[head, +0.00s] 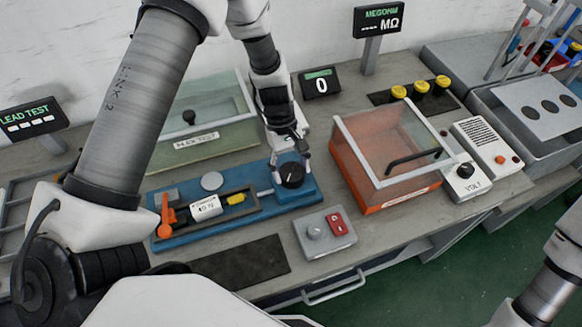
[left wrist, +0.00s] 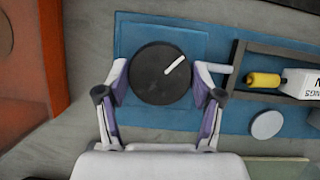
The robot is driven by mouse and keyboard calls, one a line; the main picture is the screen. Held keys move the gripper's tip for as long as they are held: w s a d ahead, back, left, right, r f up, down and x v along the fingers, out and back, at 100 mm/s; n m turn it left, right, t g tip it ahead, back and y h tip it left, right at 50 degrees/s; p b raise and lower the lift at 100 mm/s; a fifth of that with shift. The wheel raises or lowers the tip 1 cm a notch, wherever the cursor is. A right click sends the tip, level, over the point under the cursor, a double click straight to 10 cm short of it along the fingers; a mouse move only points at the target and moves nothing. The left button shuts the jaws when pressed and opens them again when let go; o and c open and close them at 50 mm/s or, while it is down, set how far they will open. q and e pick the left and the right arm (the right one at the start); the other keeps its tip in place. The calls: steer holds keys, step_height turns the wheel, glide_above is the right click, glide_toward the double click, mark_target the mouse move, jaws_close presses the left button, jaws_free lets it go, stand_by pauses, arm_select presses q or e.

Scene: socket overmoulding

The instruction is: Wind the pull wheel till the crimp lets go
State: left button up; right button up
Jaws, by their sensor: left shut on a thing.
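The pull wheel is a round black knob (head: 291,175) with a white pointer line, at the right end of a blue pull-test fixture (head: 178,238). In the left wrist view the wheel (left wrist: 160,75) sits between the two fingers of my left gripper (left wrist: 162,84), which is shut on it from above. The fixture also carries an orange lever (head: 166,217), a white labelled block (head: 205,207) and a yellow crimp piece (head: 236,198), which shows too in the left wrist view (left wrist: 263,80). A light rod runs between wheel and crimp. My right gripper is out of view.
A counter display (head: 320,84) behind the wheel reads 0. An orange box with a clear lid (head: 385,185) stands close to the right. A grey switch box (head: 325,234) lies in front. A green-grey lidded case (head: 205,150) is behind the fixture. A dark mat (head: 240,265) is bare.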

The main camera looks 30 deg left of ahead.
arm_select(q)
steer(key=shift+f+m, duration=0.1)
steer(key=shift+m, duration=0.3)
stand_by(0.3)
steer(key=shift+m+g+y+p, duration=0.25)
steer(key=shift+m+g+y, duration=0.15)
steer(key=shift+m, duration=0.8)
steer(key=shift+m+g+y+p, duration=0.3)
steer(key=shift+m+y, duration=0.2)
steer(key=shift+m, duration=0.7)
steer(key=o, duration=1.2)
steer(key=shift+w, duration=0.15)
steer(key=shift+f, duration=0.1)
steer(key=v, duration=1.2)
steer(key=shift+w, duration=0.1)
